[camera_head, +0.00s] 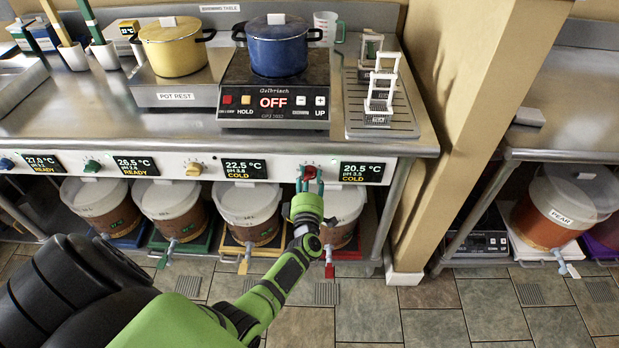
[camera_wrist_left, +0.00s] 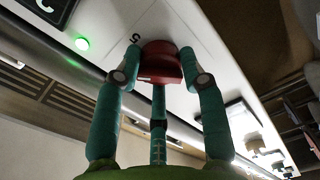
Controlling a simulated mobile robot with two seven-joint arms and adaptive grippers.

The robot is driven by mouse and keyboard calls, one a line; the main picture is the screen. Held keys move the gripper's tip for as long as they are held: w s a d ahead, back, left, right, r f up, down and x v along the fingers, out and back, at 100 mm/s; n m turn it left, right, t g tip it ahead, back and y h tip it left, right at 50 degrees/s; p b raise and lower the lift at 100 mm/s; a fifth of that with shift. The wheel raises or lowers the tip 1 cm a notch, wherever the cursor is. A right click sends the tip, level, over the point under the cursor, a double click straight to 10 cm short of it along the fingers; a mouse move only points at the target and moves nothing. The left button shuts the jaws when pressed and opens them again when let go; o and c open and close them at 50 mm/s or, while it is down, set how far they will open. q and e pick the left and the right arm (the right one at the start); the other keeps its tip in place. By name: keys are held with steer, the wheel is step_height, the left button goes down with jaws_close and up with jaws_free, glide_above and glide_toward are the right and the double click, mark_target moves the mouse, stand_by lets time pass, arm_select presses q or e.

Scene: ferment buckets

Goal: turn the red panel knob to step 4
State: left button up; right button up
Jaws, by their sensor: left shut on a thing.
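The red panel knob (camera_head: 309,170) sits on the white front panel, just left of a display (camera_head: 362,172) reading 20.5 °C, pH 3.5, COLD. My left gripper (camera_head: 309,183) reaches up to it from below, its teal fingers shut around the knob. In the left wrist view the red knob (camera_wrist_left: 160,62) is between the fingers, with one finger on each side and a third below. A printed 5 (camera_wrist_left: 133,40) shows at the knob's left. The knob's pointer is not clear. My right gripper is not in view.
A yellow knob (camera_head: 193,168) and a green knob (camera_head: 92,166) are farther left on the panel. Several lidded buckets, one of them white-lidded (camera_head: 247,203), stand below. Above are a cooker (camera_head: 274,103) with a blue pot and a drying tray (camera_head: 400,122). A wooden post (camera_head: 470,110) stands right.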

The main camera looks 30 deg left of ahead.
arm_select(q)
steer(key=shift+s+a, duration=0.1)
steer(key=shift+a, duration=0.15)
steer(key=o, duration=1.2)
steer(key=shift+c, duration=0.2)
steer(key=shift+s+d, duration=0.25)
steer(key=shift+d, duration=0.1)
steer(key=v, duration=1.1)
steer(key=shift+s, duration=0.2)
